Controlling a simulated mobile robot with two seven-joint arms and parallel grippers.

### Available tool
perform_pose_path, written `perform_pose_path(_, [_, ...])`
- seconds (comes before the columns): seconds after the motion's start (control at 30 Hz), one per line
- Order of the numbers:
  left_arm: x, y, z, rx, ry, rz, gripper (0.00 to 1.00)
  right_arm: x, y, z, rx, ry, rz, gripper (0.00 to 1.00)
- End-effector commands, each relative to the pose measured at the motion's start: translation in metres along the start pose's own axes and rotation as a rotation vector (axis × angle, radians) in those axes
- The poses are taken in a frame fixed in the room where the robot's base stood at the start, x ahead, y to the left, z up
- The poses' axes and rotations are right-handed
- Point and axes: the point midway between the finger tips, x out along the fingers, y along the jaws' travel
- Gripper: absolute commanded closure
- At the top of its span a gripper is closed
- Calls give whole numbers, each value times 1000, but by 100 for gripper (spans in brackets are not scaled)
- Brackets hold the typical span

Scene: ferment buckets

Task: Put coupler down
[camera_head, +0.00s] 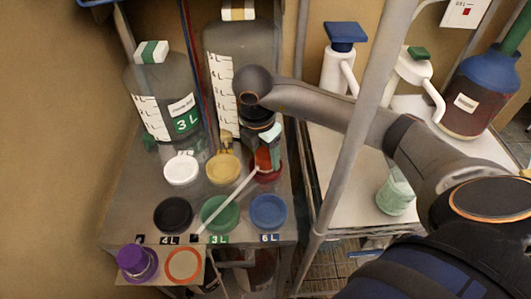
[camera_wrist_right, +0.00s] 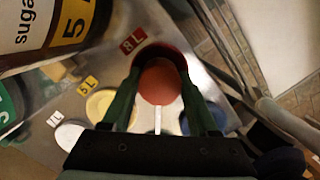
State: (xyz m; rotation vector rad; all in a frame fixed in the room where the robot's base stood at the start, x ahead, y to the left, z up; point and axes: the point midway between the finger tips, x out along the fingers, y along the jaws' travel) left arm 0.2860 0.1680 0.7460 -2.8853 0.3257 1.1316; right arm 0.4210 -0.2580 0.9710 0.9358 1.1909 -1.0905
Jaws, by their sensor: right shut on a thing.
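My right gripper (camera_head: 268,142) is at the back right of the grey shelf. In the right wrist view its two green fingers (camera_wrist_right: 160,82) are around a red-orange round piece with a white rod, which I take to be the coupler (camera_wrist_right: 160,84). In the head view the coupler's white rod (camera_head: 228,203) slants down left across the green lid. The coupler's head is over the dark red dish (camera_head: 272,178), beside the 8L label (camera_wrist_right: 132,40). I cannot tell whether it touches the dish. My left gripper is not in view.
White (camera_head: 181,168), yellow (camera_head: 222,167), black (camera_head: 173,214), green (camera_head: 218,214) and blue (camera_head: 268,211) round dishes stand close by. Large bottles (camera_head: 160,95) stand behind. A grey post (camera_head: 362,120) is at the right. A purple cap (camera_head: 137,261) and an orange ring (camera_head: 184,266) are in front.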

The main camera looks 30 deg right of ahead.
Motion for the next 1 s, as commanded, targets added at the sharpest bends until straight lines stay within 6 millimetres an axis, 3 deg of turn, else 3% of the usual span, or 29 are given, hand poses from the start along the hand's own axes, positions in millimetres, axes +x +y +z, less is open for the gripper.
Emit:
perform_pose_path(0.1, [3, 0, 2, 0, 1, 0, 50, 4, 0, 0, 1, 0, 1, 100])
perform_pose_path(0.13, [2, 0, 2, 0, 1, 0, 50, 4, 0, 0, 0, 0, 0, 39])
perform_pose_path(0.4, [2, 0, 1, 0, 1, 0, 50, 3, 0, 0, 1, 0, 0, 10])
perform_pose_path(0.77, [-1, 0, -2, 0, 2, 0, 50, -5, 1, 0, 1, 0, 3, 10])
perform_pose_path(1.0, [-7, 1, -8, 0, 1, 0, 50, -51, 1, 2, 1, -4, 7, 10])
